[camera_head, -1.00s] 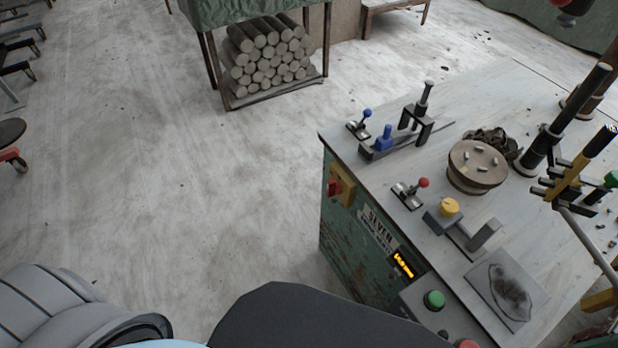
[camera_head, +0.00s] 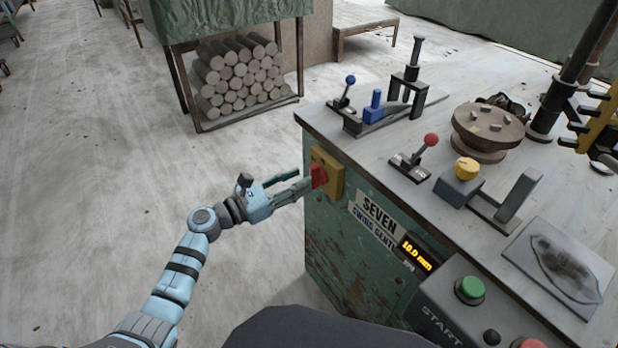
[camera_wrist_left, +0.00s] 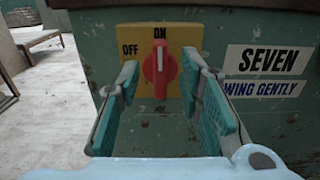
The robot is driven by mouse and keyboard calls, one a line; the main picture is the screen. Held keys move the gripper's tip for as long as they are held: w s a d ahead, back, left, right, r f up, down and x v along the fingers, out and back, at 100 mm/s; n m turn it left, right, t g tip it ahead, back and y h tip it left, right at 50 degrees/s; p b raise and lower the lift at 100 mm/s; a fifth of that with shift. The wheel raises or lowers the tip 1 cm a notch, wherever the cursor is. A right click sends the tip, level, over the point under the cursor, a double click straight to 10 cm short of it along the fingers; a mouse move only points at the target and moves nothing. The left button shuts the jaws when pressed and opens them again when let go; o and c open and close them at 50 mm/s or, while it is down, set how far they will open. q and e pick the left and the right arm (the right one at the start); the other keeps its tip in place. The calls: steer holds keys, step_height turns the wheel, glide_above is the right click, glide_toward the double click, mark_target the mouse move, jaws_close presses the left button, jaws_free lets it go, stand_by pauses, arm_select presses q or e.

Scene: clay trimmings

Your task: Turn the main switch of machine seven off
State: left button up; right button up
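The main switch is a red rotary knob (camera_wrist_left: 159,68) on a yellow plate (camera_wrist_left: 185,38) marked OFF at the left and ON at the top. Its white mark points up at ON. In the head view the red knob (camera_head: 319,177) sits on the left side of the green machine (camera_head: 340,240) labelled SEVEN. My left gripper (camera_head: 304,183) reaches it from the left. In the left wrist view my left gripper (camera_wrist_left: 162,72) is open, one finger on each side of the knob, with a gap showing on both sides. My right gripper is not in view.
The machine's top carries a red-knobbed lever (camera_head: 430,141), a blue-knobbed lever (camera_head: 349,82), a yellow knob (camera_head: 466,168) and a round turntable (camera_head: 490,125). A green START button (camera_head: 470,289) is on the front box. Clay rolls (camera_head: 238,80) are stacked behind. The floor at left is clear.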

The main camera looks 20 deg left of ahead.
mark_target(310, 174)
arm_select(q)
steer(key=x, duration=0.4)
steer(key=shift+b, duration=0.3)
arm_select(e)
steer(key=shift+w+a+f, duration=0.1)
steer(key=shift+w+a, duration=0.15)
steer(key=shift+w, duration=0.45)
arm_select(q)
jaws_close()
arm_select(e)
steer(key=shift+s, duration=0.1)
